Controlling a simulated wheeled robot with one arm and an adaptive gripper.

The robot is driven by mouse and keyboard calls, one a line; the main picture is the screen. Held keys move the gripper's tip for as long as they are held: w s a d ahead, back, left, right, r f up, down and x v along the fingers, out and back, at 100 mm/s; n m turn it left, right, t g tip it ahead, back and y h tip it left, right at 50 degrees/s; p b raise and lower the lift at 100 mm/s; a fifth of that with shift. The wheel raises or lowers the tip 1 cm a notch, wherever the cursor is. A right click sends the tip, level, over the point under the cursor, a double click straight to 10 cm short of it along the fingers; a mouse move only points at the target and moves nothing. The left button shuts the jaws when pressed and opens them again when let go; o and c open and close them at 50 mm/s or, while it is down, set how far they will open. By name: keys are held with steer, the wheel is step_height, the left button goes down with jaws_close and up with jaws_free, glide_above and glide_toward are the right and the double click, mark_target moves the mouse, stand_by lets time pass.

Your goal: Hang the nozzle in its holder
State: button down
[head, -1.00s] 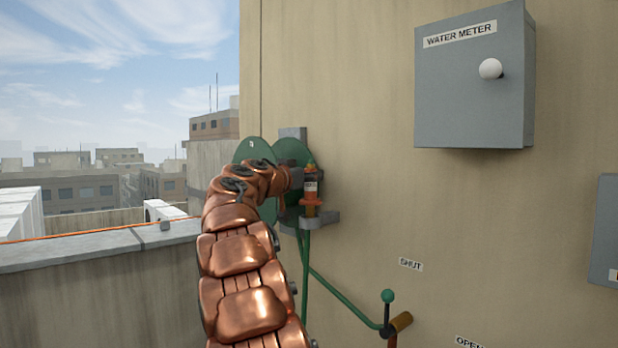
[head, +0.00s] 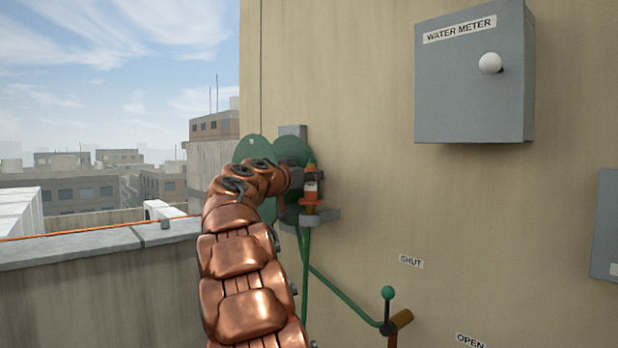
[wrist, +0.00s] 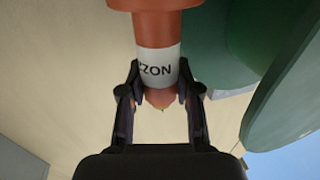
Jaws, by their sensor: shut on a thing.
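The nozzle (head: 311,189) is orange with a white label band, and it stands about upright in the head view. In the wrist view its orange body (wrist: 158,28) and lettered label fill the top middle. My gripper (wrist: 158,82) is shut on the nozzle, a dark finger on each side at the label. In the head view my copper arm hides most of the gripper. The holder, a grey bracket (head: 329,215) on the wall, lies at the nozzle's lower part. The nozzle's lower end overlaps it; I cannot tell whether it is seated.
A green hose reel (head: 291,150) is behind my arm, and a green hose (head: 306,262) hangs below the bracket. A green-knobbed lever (head: 388,294) is lower right. A grey water meter box (head: 470,85) is upper right. A parapet (head: 100,243) runs left.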

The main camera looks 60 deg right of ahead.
steer(key=shift+f+b, duration=1.15)
steer(key=shift+b, duration=0.5)
steer(key=c, duration=0.7)
jaws_free()
steer(key=shift+c, duration=0.2)
steer(key=a, duration=1.2)
